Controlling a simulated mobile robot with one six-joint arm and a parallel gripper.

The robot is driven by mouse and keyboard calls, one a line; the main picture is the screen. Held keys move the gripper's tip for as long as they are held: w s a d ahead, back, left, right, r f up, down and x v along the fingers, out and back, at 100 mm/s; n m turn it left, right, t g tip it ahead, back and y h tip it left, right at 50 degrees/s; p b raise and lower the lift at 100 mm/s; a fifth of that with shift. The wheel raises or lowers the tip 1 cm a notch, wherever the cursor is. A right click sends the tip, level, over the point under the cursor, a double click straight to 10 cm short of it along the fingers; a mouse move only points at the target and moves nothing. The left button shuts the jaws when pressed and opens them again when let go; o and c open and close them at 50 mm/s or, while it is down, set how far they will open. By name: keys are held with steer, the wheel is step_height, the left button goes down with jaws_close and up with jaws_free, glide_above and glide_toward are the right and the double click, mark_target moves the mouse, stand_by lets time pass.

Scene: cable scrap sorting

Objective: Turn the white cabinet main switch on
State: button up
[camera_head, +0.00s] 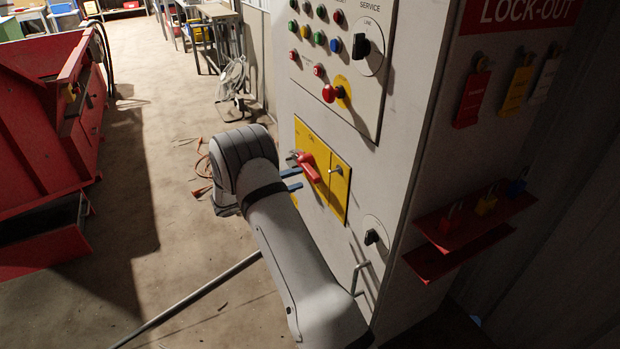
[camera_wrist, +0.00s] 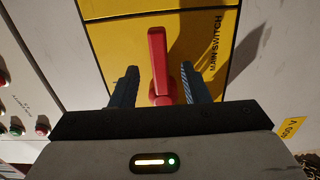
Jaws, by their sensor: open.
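The white cabinet (camera_head: 408,120) stands at the right of the head view. Its main switch is a red handle (camera_head: 308,166) on a yellow plate (camera_head: 335,190). In the wrist view the red handle (camera_wrist: 158,62) stands upright in the picture, and the yellow plate (camera_wrist: 112,45) carries the words MAIN SWITCH. My gripper (camera_head: 291,180) is in front of the plate. In the wrist view my gripper (camera_wrist: 159,86) is open, with one blue finger on each side of the handle's lower part. A gap shows on both sides. The handle's lower end is hidden behind the gripper body.
Above the plate is a control panel (camera_head: 338,75) with coloured buttons and a black knob. A lower black knob (camera_head: 372,237) and a metal door handle (camera_head: 357,277) are below right. A red lock shelf (camera_head: 455,250) juts from the cabinet side. A red machine (camera_head: 45,150) stands left.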

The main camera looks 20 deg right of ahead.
mark_target(308, 175)
steer(key=d, duration=0.6)
steer(key=shift+c, duration=0.3)
jaws_close()
